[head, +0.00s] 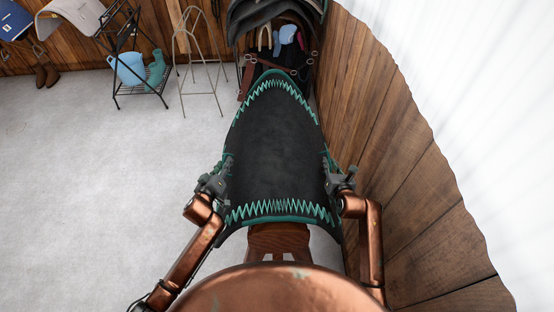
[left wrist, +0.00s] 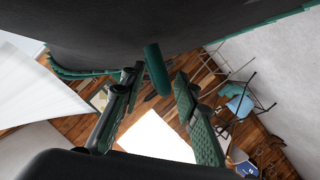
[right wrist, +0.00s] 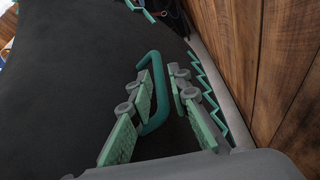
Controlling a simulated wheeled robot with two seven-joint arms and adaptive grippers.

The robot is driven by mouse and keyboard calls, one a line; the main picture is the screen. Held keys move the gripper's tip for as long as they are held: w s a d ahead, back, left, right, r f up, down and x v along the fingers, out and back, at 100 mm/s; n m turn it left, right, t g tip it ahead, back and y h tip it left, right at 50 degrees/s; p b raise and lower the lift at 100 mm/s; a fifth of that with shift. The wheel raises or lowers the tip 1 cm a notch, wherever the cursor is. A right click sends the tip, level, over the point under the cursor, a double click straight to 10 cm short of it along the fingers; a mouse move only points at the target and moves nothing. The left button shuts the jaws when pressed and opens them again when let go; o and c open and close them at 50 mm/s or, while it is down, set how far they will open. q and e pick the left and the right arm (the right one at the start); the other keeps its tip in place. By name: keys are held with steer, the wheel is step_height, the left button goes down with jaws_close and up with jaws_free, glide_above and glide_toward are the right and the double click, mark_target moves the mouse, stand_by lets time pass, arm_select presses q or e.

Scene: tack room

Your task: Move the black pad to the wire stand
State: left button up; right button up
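The black pad (head: 275,150), with green zigzag stitching, lies draped lengthwise over a wooden support (head: 278,240) in the head view. A thin grey wire stand (head: 198,65) stands on the floor beyond it, to the left, with nothing on it. My left gripper (head: 222,180) is at the pad's left side. In the left wrist view its fingers (left wrist: 155,95) are apart, with a green handle (left wrist: 157,70) between them. My right gripper (head: 338,178) is at the right side. In the right wrist view its fingers (right wrist: 162,75) stand apart on either side of another green handle (right wrist: 158,100).
A wooden wall (head: 375,150) runs close along the right. Dark saddlery (head: 275,30) hangs behind the pad. The grey floor (head: 90,170) on the left is clear.

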arm_select(q)
steer(key=shift+c, duration=0.3)
steer(key=c, duration=0.5)
arm_select(e)
jaws_close()
arm_select(q)
jaws_close()
arm_select(e)
steer(key=shift+r, duration=0.1)
